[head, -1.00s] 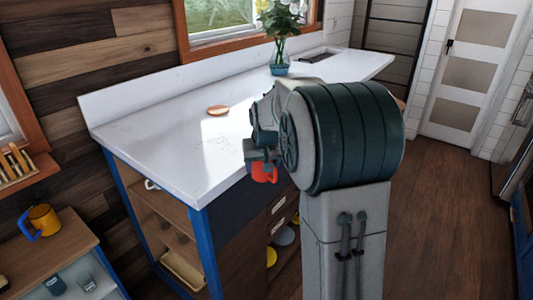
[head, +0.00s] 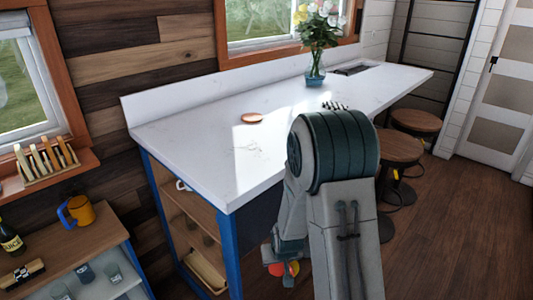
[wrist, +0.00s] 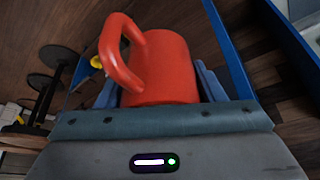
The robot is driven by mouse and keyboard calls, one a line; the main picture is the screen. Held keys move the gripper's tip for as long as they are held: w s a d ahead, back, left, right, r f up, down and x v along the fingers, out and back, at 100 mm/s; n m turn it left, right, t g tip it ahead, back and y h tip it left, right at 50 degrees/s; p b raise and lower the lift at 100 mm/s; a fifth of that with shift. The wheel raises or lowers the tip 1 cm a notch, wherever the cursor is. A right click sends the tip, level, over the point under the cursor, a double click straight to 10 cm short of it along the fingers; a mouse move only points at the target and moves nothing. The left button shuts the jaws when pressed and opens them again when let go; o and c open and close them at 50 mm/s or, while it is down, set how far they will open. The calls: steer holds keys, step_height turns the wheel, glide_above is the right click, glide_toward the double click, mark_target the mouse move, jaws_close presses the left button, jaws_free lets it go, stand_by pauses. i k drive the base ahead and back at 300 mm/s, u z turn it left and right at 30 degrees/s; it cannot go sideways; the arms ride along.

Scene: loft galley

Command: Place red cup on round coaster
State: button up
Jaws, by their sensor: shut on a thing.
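The red cup (wrist: 165,68) fills the middle of the wrist view, its handle toward the left. My gripper (wrist: 155,90) is shut on it, with a finger on each side of the cup. In the head view only a little of the red cup (head: 276,269) shows, low beside the counter's front and below its top; my arm hides much of this area. The round coaster (head: 252,118), a small reddish-brown disc, lies flat on the white counter, left of my arm. Nothing is on it.
The white counter (head: 190,145) has wide free room around the coaster. A flower vase (head: 315,72) stands at its back. Open shelves (head: 195,225) are under its left end. Stools (head: 400,147) stand at right.

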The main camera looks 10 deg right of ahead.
mark_target(255, 117)
steer(key=z, duration=1.95)
steer(key=i, duration=2.05)
steer(key=u, duration=3.1)
steer(key=i, duration=0.15)
